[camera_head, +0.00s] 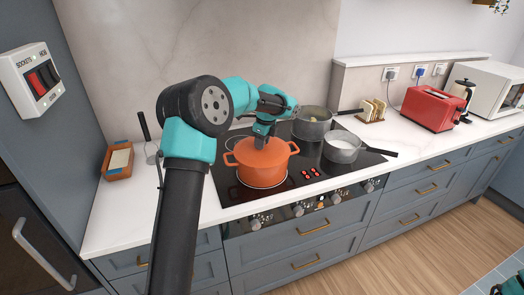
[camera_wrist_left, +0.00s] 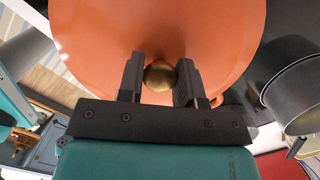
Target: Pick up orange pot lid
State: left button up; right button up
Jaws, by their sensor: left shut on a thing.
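The orange pot lid (camera_wrist_left: 235,25) fills the upper part of the left wrist view, with its round brass knob (camera_wrist_left: 160,76) between my fingers. My left gripper (camera_wrist_left: 160,80) is shut on that knob. In the head view the orange pot (camera_head: 262,168) stands on the black hob, and my left gripper (camera_head: 262,138) reaches down to the lid (camera_head: 280,149) from above. The lid appears to sit on the pot; the knob is hidden there by the gripper. My right gripper does not show.
Two grey saucepans, one at the back (camera_head: 312,130) and one in front (camera_head: 342,154), stand right of the orange pot on the hob (camera_head: 225,187). A toast rack (camera_head: 372,110) and red toaster (camera_head: 432,108) are further right. The counter front right is clear.

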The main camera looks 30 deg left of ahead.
pick_arm(q)
grip_shut()
jog(key=shift+r, duration=0.2)
jog(key=shift+r, duration=1.7)
jog(key=s+d+r, duration=0.1)
jog(key=s+d, duration=0.7)
jog(key=s, duration=0.5)
jog(key=shift+s+d+r, duration=0.15)
jog(key=shift+s, duration=0.15)
